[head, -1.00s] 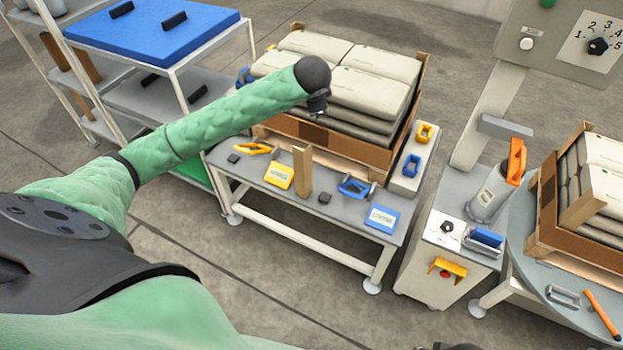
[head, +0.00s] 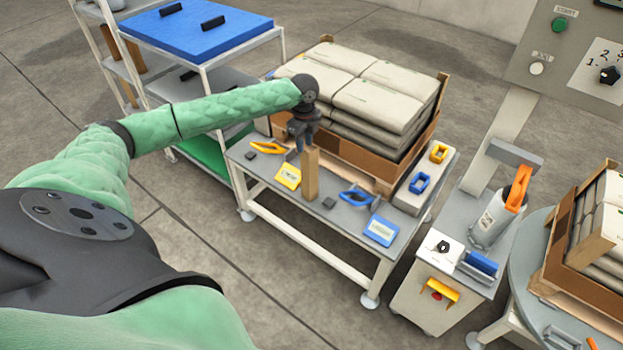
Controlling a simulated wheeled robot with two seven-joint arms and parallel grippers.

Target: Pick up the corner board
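The corner board (head: 311,176) is a tan, narrow piece standing upright on the grey table (head: 262,178), between the yellow and blue cards. My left gripper (head: 298,150) points down right at the top of the board, slightly to its left in the head view. Its dark fingers look parted, with nothing clearly held between them. Whether a finger touches the board cannot be told. My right gripper is not in view.
A carton tray (head: 372,160) of stacked pale sacks stands behind the board. A yellow card (head: 287,176), a blue-handled tool (head: 355,198) and a blue card (head: 381,230) lie nearby. A control stand (head: 440,260) is at the right.

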